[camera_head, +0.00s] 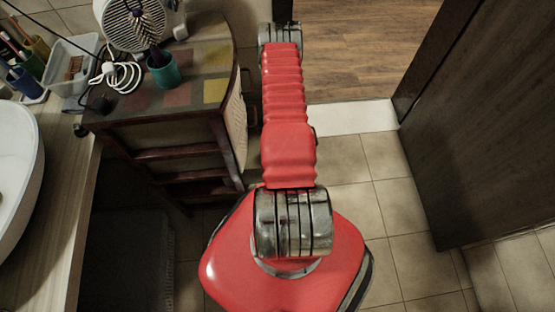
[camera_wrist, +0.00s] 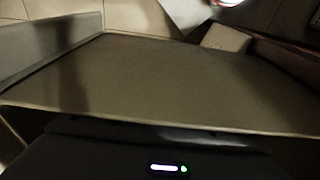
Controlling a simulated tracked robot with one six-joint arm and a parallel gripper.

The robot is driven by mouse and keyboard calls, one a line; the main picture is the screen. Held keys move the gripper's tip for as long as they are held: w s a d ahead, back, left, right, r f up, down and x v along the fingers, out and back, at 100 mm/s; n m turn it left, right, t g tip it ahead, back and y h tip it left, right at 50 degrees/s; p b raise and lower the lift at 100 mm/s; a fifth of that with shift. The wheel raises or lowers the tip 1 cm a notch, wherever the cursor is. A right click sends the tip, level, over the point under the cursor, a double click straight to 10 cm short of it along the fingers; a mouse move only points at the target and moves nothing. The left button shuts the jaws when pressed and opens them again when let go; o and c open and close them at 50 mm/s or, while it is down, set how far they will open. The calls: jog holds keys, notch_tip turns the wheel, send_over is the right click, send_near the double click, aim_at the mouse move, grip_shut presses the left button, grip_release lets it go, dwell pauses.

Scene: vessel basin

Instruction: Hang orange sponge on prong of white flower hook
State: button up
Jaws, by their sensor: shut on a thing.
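The dark body of my gripper (camera_wrist: 165,150), with a small white light and a green one, fills the bottom of the wrist view. Its fingertips do not show. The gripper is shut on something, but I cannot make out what. A broad, dim grey-brown surface (camera_wrist: 170,85) with a thin pale front edge lies just beyond it. I cannot tell what this surface is. No orange sponge or white flower hook can be made out in either view.
A wooden cabinet (camera_head: 165,129) stands left of my arm, bearing a fan (camera_head: 127,22), a green cup (camera_head: 163,72) and a white cord (camera_head: 121,76). A white basin (camera_head: 18,150) is at far left. A dark door (camera_head: 490,110) is right. Tiled floor (camera_head: 350,160) is open between.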

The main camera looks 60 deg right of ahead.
jog(key=o, duration=1)
jog(key=shift+o, duration=0.2)
notch_tip(320, 180, up, 14)
jog(key=s+a, duration=0.1)
jog(key=shift+s+a+f, duration=0.15)
jog(key=shift+s+f, duration=0.05)
jog(key=shift+s, duration=0.05)
dwell(0.8)
